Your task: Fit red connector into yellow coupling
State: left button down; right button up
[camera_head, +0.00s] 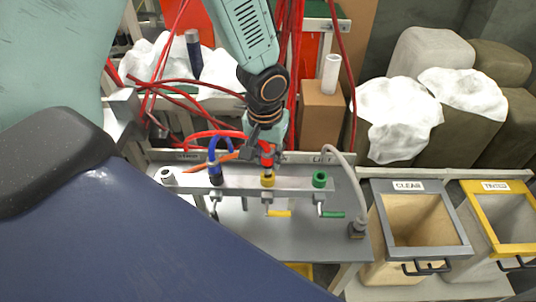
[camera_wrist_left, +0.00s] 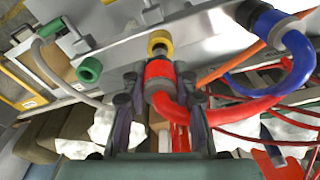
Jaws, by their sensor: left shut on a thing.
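The red connector (camera_head: 267,159), with its red hose, is held upright above the rail; it also shows in the wrist view (camera_wrist_left: 159,71). The yellow coupling (camera_head: 267,181) is a ring on the rail directly below it, and shows in the wrist view (camera_wrist_left: 160,38). The connector's metal nose points into the coupling's mouth; I cannot tell how deep it sits. My left gripper (camera_head: 263,146) has its fingers on both sides of the red connector, as the wrist view (camera_wrist_left: 160,92) shows. My right gripper is not in view.
On the rail (camera_head: 240,184), a blue connector with a blue hose (camera_head: 213,150) stands left and a green coupling (camera_head: 319,179) right. A white coupling (camera_head: 167,175) is at the far left end. Red hoses hang behind. Bins (camera_head: 410,215) stand right.

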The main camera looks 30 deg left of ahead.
aim_at(268, 165)
pick_arm(q)
jog(key=shift+w+a+f, duration=0.1)
jog(key=shift+w+a, duration=0.05)
jog(key=shift+w, duration=0.05)
jog(key=shift+s, duration=0.1)
dwell(0.4)
jog(key=shift+f+b, duration=0.4)
jog(key=shift+b, duration=0.05)
jog(key=shift+f+b, duration=1.15)
jog(key=shift+f, duration=0.1)
jog(key=c, duration=1.5)
grip_release()
jog(key=o, duration=0.5)
jog(key=shift+o, duration=0.2)
jog(key=r, duration=0.8)
jog(key=s+r, duration=0.1)
jog(key=r, duration=0.3)
jog(key=shift+s+d, duration=0.1)
jog(key=shift+d, duration=0.1)
